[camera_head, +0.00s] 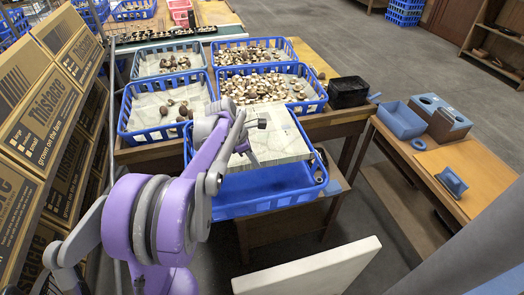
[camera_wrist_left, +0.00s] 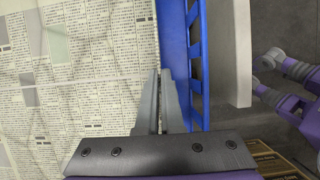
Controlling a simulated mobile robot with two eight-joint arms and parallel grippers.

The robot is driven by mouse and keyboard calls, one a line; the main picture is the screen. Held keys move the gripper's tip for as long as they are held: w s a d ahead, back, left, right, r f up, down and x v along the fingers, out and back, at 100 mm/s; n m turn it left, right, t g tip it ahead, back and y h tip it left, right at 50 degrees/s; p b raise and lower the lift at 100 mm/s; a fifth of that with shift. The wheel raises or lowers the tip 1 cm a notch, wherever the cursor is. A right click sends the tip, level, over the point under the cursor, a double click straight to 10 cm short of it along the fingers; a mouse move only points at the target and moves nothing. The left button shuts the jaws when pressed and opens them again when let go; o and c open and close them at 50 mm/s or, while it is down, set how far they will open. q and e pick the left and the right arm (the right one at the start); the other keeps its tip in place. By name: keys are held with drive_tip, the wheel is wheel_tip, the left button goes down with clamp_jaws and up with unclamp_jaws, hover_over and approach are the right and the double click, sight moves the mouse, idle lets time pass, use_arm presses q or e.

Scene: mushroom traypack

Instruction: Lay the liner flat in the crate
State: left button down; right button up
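The liner (camera_head: 270,137) is a pale printed newspaper sheet over the near blue crate (camera_head: 270,211). It covers the crate's far part, and its near edge stands above the bare blue floor in front. My left gripper (camera_head: 251,158) is at this near edge. In the left wrist view the liner (camera_wrist_left: 80,95) fills the left side, and the blue crate wall (camera_wrist_left: 196,60) runs along its edge. My left gripper (camera_wrist_left: 161,72) has its fingers almost together at the liner's edge and appears shut on it. The exact contact is partly hidden. My right gripper is not seen.
Blue crates with mushrooms (camera_head: 262,90) stand behind on the wooden table, beside a newspaper-lined crate (camera_head: 167,107) with few mushrooms. A black box (camera_head: 348,92) is at the right. Printed cartons (camera_head: 40,115) line the left. A side bench (camera_head: 470,165) holds blue trays.

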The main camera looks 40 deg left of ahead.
use_arm(q)
drive_tip(key=shift+s+f+b, duration=0.15)
drive_tip(key=shift+f+b, duration=0.1)
drive_tip(key=shift+f, duration=0.25)
drive_tip(key=shift+s+f+b, duration=0.15)
drive_tip(key=shift+f+b, duration=0.1)
drive_tip(key=shift+f, duration=0.25)
wheel_tip(320, 180, down, 13)
drive_tip(key=b, duration=0.7)
drive_tip(key=shift+w+r, duration=0.1)
drive_tip(key=shift+r, duration=0.05)
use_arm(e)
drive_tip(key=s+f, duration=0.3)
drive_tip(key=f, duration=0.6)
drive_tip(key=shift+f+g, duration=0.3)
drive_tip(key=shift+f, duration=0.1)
use_arm(q)
drive_tip(key=c, duration=1)
unclamp_jaws()
drive_tip(key=v, duration=1.1)
drive_tip(key=shift+p, duration=0.35)
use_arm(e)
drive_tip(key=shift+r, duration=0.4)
